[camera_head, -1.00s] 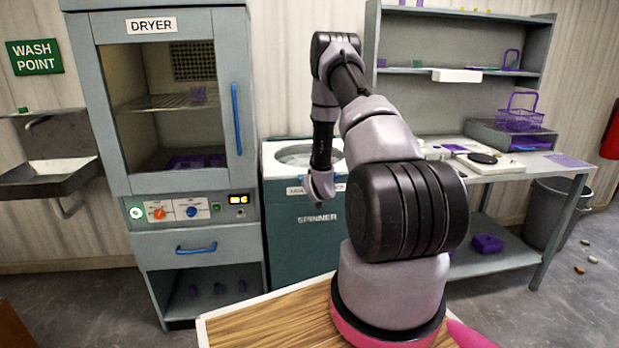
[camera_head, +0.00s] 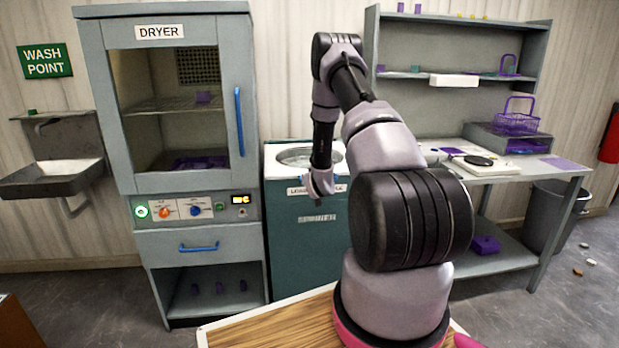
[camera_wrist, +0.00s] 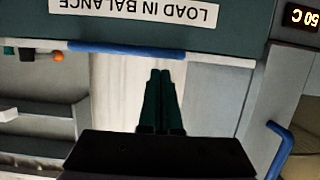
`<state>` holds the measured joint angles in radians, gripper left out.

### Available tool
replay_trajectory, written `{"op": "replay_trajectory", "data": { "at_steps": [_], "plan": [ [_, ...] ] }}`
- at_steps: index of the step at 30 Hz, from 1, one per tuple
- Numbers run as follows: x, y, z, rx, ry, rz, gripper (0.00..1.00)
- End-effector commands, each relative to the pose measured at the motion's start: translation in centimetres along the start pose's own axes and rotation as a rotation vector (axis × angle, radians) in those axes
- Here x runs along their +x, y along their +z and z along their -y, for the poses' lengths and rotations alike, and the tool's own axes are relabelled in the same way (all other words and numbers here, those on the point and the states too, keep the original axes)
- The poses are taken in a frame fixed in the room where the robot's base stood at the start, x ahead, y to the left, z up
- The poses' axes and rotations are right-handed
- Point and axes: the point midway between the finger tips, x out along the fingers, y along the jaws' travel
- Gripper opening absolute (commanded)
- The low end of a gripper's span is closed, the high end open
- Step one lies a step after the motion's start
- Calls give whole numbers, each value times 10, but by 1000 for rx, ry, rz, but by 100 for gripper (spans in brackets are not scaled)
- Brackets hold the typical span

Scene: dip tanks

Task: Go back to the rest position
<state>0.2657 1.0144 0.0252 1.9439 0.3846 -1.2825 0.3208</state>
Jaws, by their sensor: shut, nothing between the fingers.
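My arm reaches up and folds over in the head view, with my gripper (camera_head: 320,196) hanging down in front of the spinner (camera_head: 307,235). In the wrist view my gripper's two dark green fingers (camera_wrist: 161,75) lie together with nothing between them. They appear apart from the surfaces around them. The spinner's upper front, with its label "LOAD IN BALANCE" (camera_wrist: 135,10), shows upside down in the wrist view.
The grey dryer (camera_head: 245,20) stands left of the spinner, its glass door closed. A sink (camera_head: 50,180) is at the far left. A workbench (camera_head: 520,178) with shelves and purple baskets stands at right, a bin (camera_head: 560,215) beside it. Floor shows between.

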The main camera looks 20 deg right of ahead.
Motion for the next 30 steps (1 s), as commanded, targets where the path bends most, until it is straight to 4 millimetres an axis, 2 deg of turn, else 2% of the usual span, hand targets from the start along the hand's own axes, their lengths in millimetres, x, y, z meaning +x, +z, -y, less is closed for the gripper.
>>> {"op": "replay_trajectory", "data": {
  "at_steps": [12, 20, 23, 26, 30],
  "plan": [
    [-26, 59, 0, -1, 2, -3, 0],
    [-30, 68, 0, 0, 1, -7, 0],
    [-30, 60, 1, 4, 1, -6, 0],
    [-32, 34, 4, 18, 2, 7, 0],
    [-43, -27, 13, 58, 2, 48, 0]
  ]
}}
